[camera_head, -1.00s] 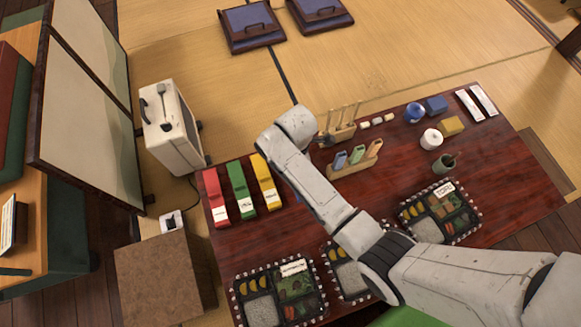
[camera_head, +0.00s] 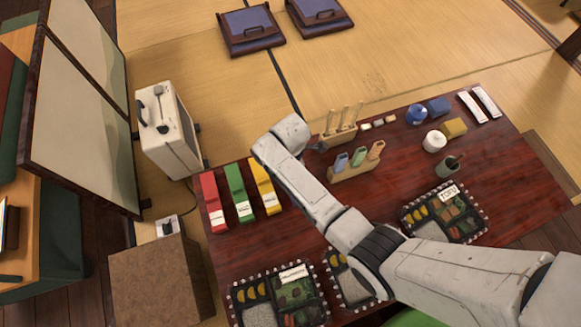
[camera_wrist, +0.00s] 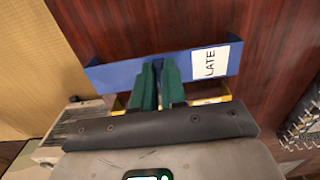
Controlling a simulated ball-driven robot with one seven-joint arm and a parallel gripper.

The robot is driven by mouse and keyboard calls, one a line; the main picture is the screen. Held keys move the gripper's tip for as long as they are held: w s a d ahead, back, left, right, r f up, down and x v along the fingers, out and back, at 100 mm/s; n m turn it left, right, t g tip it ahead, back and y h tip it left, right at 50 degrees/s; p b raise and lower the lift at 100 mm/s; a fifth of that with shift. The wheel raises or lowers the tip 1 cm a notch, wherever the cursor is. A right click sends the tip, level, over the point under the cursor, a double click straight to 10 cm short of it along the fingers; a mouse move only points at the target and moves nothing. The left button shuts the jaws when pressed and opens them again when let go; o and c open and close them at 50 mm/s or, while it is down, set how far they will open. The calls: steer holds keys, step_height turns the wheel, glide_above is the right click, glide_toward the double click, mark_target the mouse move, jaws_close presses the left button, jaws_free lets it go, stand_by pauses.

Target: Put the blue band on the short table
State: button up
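The blue band (camera_wrist: 120,74), with a white label reading LATE, lies across the wrist view over dark red wood. My gripper (camera_wrist: 158,65) has its two green fingers close together at the middle of the band, overlapping it; whether they pinch it is unclear. In the head view my forearm and wrist hide the fingers and the blue band. A low brown block-like table (camera_head: 157,278), possibly the short table, stands at the lower left with a bare top.
Red (camera_head: 212,203), green (camera_head: 238,193) and yellow (camera_head: 265,187) bands lie on the lacquered table (camera_head: 235,245). Bento boxes (camera_head: 278,294) line its near side. A wooden holder (camera_head: 355,168) stands beyond my arm. A white case (camera_head: 166,135) and folding screen (camera_head: 80,125) stand left.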

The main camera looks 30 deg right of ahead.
steer(key=o, duration=0.4)
step_height(320, 180, up, 12)
steer(key=p, duration=0.4)
steer(key=shift+r, duration=0.15)
steer(key=shift+s, duration=0.1)
steer(key=s+d+r+m, duration=0.2)
steer(key=s+m, duration=0.3)
steer(key=s, duration=0.3)
steer(key=s+d+r+m, duration=0.2)
steer(key=s+m, duration=0.3)
steer(key=s, duration=0.2)
steer(key=s+d+r+m+t, duration=0.1)
steer(key=s+d+r+m, duration=0.2)
steer(key=s+m, duration=0.3)
steer(key=s, duration=0.2)
steer(key=shift+s, duration=0.35)
steer(key=shift+d+r+p, duration=0.1)
steer(key=shift+p, duration=0.2)
